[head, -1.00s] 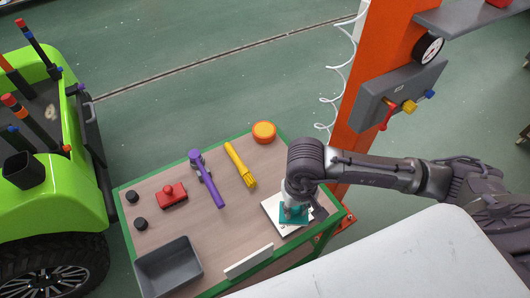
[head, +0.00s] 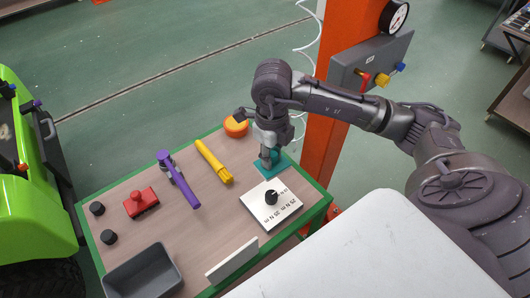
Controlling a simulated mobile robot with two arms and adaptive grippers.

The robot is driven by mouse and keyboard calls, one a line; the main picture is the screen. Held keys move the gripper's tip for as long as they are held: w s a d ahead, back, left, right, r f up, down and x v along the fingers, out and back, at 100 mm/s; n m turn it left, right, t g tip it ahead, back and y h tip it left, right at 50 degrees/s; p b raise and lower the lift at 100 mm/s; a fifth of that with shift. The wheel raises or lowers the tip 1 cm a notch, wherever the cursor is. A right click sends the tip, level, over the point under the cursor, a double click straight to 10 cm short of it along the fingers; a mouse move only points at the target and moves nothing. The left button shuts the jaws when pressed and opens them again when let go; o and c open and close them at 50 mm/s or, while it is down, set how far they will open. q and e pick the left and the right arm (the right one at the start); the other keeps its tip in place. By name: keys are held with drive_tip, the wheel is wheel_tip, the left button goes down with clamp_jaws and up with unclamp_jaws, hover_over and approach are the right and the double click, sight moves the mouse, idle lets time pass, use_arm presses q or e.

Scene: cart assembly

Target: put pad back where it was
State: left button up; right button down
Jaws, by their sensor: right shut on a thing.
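The teal pad (head: 277,171) is at the right part of the cart top, just behind the white printed plate (head: 285,209). My right gripper (head: 267,160) points down over the pad and is shut on it, covering part of it. I cannot tell whether the pad touches the cart top or hangs just above it. A black knob (head: 271,197) stands on the white plate. My left gripper is not in view.
The green-edged cart top (head: 225,225) also holds an orange round tub (head: 236,126), a yellow tool (head: 213,160), a purple tool (head: 178,179), a red block (head: 141,202), two black knobs and a grey bin (head: 143,275). An orange post (head: 340,95) stands behind.

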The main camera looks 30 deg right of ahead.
drive_tip(key=m, duration=0.3)
drive_tip(key=shift+w+d+r, duration=0.25)
drive_tip(key=shift+d+m, duration=0.1)
drive_tip(key=shift+m, duration=0.2)
drive_tip(key=shift+w+d+f, duration=0.1)
drive_tip(key=shift+w+d, duration=0.05)
drive_tip(key=shift+w, duration=0.25)
drive_tip(key=w+d+f, duration=0.1)
drive_tip(key=w+f, duration=0.1)
drive_tip(key=w, duration=0.1)
drive_tip(key=w+d+f+p, duration=0.1)
drive_tip(key=w+d+f, duration=0.1)
drive_tip(key=w, duration=0.1)
drive_tip(key=w+d+f, duration=0.1)
drive_tip(key=w+f, duration=0.1)
drive_tip(key=w, duration=0.1)
drive_tip(key=shift+w+d+f, duration=0.3)
drive_tip(key=shift+w, duration=0.1)
wheel_tip(320, 180, down, 4)
drive_tip(key=shift+r+p, duration=0.2)
drive_tip(key=shift+p, duration=0.5)
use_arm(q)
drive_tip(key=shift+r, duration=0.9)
use_arm(e)
drive_tip(key=shift+f, duration=0.2)
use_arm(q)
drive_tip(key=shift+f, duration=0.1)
use_arm(e)
drive_tip(key=shift+f, duration=0.1)
